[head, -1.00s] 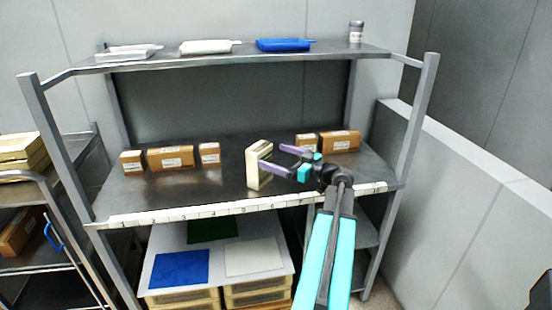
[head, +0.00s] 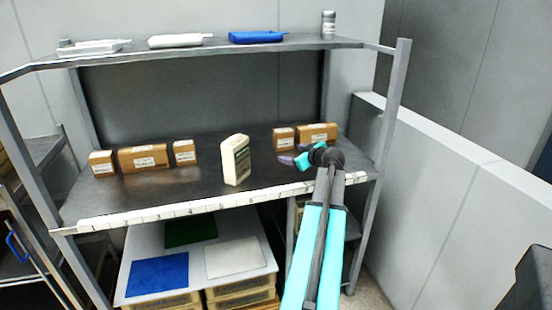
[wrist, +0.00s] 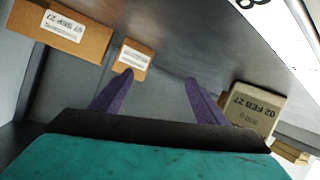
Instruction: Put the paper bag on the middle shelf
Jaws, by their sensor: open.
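The paper bag (head: 236,160) is a pale beige block-like packet. It stands upright on the middle shelf (head: 210,188), near the front edge and left of my gripper. In the wrist view a beige packet with dark print (wrist: 255,108), which looks like the same bag, is right of the fingers. My gripper (head: 290,160) is over the right part of the middle shelf, apart from the bag. Its purple fingers (wrist: 158,80) are spread with nothing between them.
Small brown boxes stand left (head: 143,158) and right (head: 317,132) on the middle shelf; the right ones are close behind my gripper. The top shelf (head: 220,48) holds trays and a grey canister (head: 328,25). Several mats lie on the lower surface. A low wall (head: 440,150) is at right.

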